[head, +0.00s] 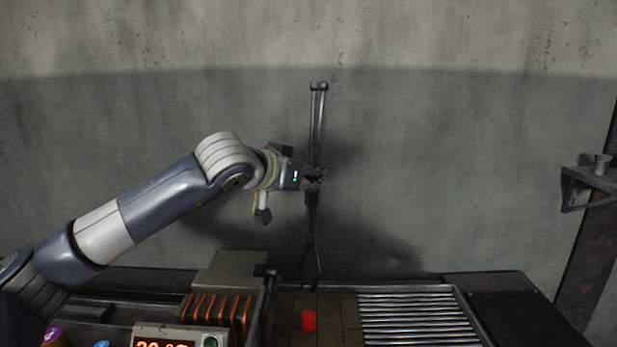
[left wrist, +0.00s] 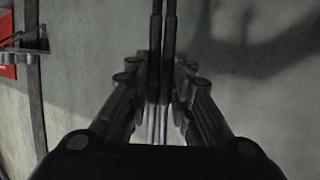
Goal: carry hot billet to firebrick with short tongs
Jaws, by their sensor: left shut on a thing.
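My left gripper (head: 313,177) is shut on the short tongs (head: 317,115), which hang upright with their handles up and their jaws down. In the left wrist view the gripper (left wrist: 160,95) has the dark tong handles (left wrist: 162,35) between its fingers. The glowing red billet (head: 308,320) stands on a brown brick surface (head: 335,318), which may be the firebrick. The tong jaws end just above the billet in the picture, with a small gap between them. How far apart they are in depth I cannot tell. My right gripper is not in view.
Glowing orange coils (head: 217,312) and a panel with a red display (head: 165,344) are left of the bricks. A roller bed (head: 415,315) lies to the right, with a dark plate (head: 500,305) beyond. A wall shelf (head: 590,185) is far right. The wall stands behind.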

